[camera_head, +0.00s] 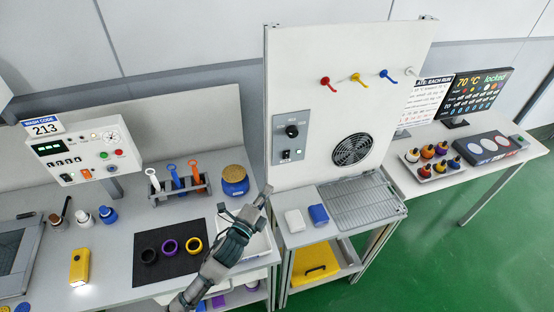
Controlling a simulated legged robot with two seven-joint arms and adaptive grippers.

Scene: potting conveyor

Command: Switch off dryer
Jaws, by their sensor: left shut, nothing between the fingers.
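The dryer (330,90) is a tall white panel with a round black fan grille (352,149) at its lower right. A grey control plate (291,137) on its left side carries a black knob (292,131) and, below it, a small switch (286,155) beside a lit indicator. My left gripper (265,194) is shut and empty. It is below and left of the control plate, in front of the panel's lower left edge, and appears apart from the switch. The switch's exact position is too small to tell. My right gripper is not in view.
Coloured hooks (357,78) stick out of the panel's upper part. The left table holds rings on a black mat (168,268) and a blue jar (234,187).

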